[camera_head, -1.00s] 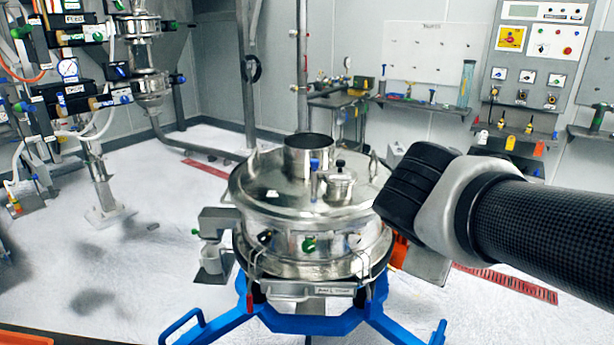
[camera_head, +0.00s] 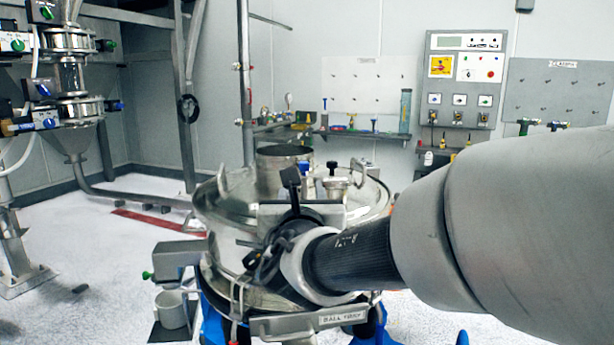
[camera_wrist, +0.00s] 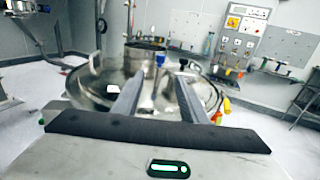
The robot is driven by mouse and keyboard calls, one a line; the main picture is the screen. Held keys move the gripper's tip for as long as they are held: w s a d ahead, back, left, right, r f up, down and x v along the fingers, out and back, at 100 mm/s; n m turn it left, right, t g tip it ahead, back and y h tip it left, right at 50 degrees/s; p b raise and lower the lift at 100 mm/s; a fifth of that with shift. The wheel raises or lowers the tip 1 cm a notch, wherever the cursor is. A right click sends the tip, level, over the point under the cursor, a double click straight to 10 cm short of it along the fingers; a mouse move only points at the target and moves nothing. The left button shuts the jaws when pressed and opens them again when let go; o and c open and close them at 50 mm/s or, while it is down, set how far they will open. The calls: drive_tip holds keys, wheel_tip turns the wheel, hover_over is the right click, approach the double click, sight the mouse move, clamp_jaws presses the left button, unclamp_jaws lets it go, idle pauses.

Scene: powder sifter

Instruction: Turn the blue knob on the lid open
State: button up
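The steel sifter lid (camera_head: 212,207) carries a small blue knob (camera_head: 305,169), upright behind my gripper (camera_head: 308,190) in the head view. In the wrist view the blue knob (camera_wrist: 160,61) stands on the lid (camera_wrist: 88,88), ahead of and between the two fingers. My gripper (camera_wrist: 160,78) is open, its fingers spread apart and empty. They reach over the near part of the lid and appear short of the knob. The knob's base is partly hidden by my gripper in the head view.
A wide steel pipe opening (camera_head: 284,153) rises from the lid behind the knob. A black-topped cap (camera_head: 333,168) stands just right of the knob. A lid handle (camera_head: 222,182) is at the left. A workbench and control panel (camera_head: 462,80) are at the far wall.

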sight(304, 166)
drive_tip(key=w+b, duration=0.1)
drive_tip(key=w, duration=1.6)
drive_tip(key=shift+c, duration=0.4)
clamp_jaws()
drive_tip(key=shift+r, duration=0.1)
